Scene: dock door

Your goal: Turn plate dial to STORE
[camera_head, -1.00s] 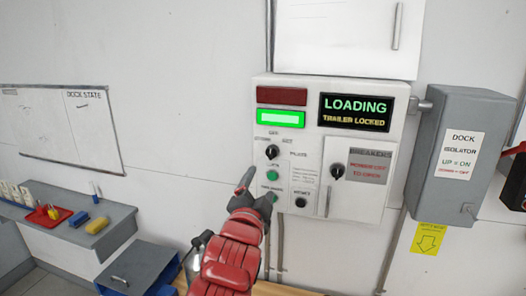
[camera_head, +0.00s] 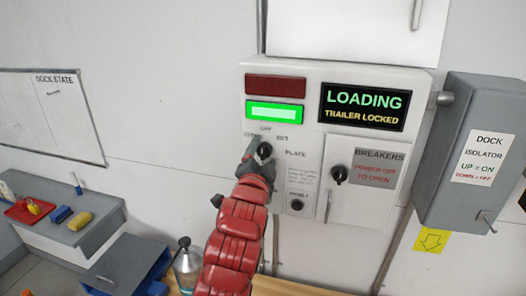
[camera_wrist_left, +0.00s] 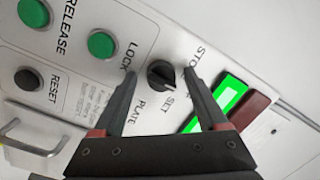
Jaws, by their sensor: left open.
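The plate dial (camera_head: 264,150) is a black knob on the white control panel (camera_head: 312,85), with OFF above it, SET to its upper right and a partly covered STORE label to its upper left. It also shows in the left wrist view (camera_wrist_left: 161,74), between the fingertips; I cannot tell surely which mark it points to. My left gripper (camera_head: 256,160) is at the dial in the head view, partly covering it. In the left wrist view the gripper (camera_wrist_left: 161,73) is open, one finger on each side of the knob; contact is not clear. My right gripper is not in view.
Green buttons (camera_wrist_left: 103,45) and a black reset button (camera_wrist_left: 28,79) sit beside the dial. A breaker door (camera_head: 365,180) with a black knob is to the right, then the grey isolator box (camera_head: 470,150). The display reads LOADING, TRAILER LOCKED. A spray bottle (camera_head: 187,265) stands below.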

